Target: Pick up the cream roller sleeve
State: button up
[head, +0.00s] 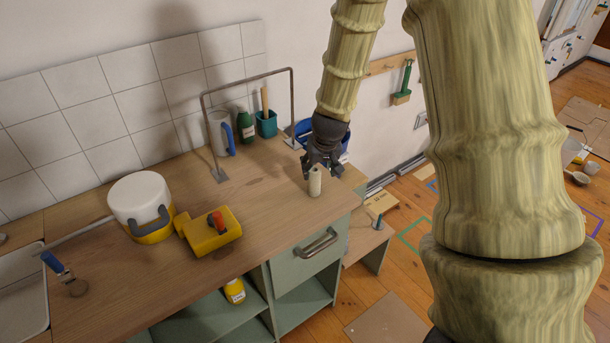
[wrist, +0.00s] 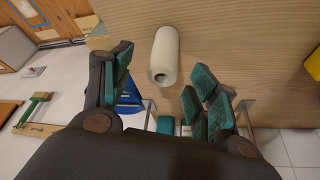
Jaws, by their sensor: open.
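The cream roller sleeve (head: 315,182) stands upright on the wooden counter near its right front corner in the head view. In the wrist view the sleeve (wrist: 165,56) shows its hollow end, just beyond the fingertips and between their lines. My gripper (head: 318,164) is directly above and behind the sleeve in the head view. In the wrist view my gripper (wrist: 162,82) is open, with its green-padded fingers spread to either side and nothing held. Whether a finger touches the sleeve cannot be told.
A metal rail frame (head: 247,83) stands behind, with a grey jug (head: 220,133), a green bottle (head: 246,127) and a teal cup (head: 266,124) near it. A blue container (head: 304,130) is behind my gripper. Counter left of the sleeve is clear.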

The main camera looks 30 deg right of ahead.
aim_at(315, 173)
jog(key=shift+w+d+f, duration=0.1)
jog(key=shift+d+f, duration=0.1)
jog(key=shift+f, duration=0.4)
jog(key=f, duration=0.1)
jog(key=w, duration=0.1)
jog(key=f+p, duration=0.1)
jog(key=shift+w+a+f, duration=0.25)
jog(key=shift+w+f, duration=0.1)
jog(key=shift+w, duration=0.05)
jog(key=shift+w+f, duration=0.1)
jog(key=shift+f, duration=0.15)
jog(key=shift+d+f, duration=0.1)
jog(key=shift+d, duration=0.1)
jog(key=shift+w+f+p, duration=0.15)
jog(key=shift+f+p, duration=0.2)
jog(key=shift+p, duration=0.05)
jog(key=shift+p+x, duration=0.45)
jog(key=shift+x, duration=0.4)
jog(key=shift+p+x, duration=0.4)
jog(key=shift+x, duration=1)
jog(key=shift+w+r, duration=0.15)
jog(key=shift+c, duration=0.4)
jog(key=c, duration=0.8)
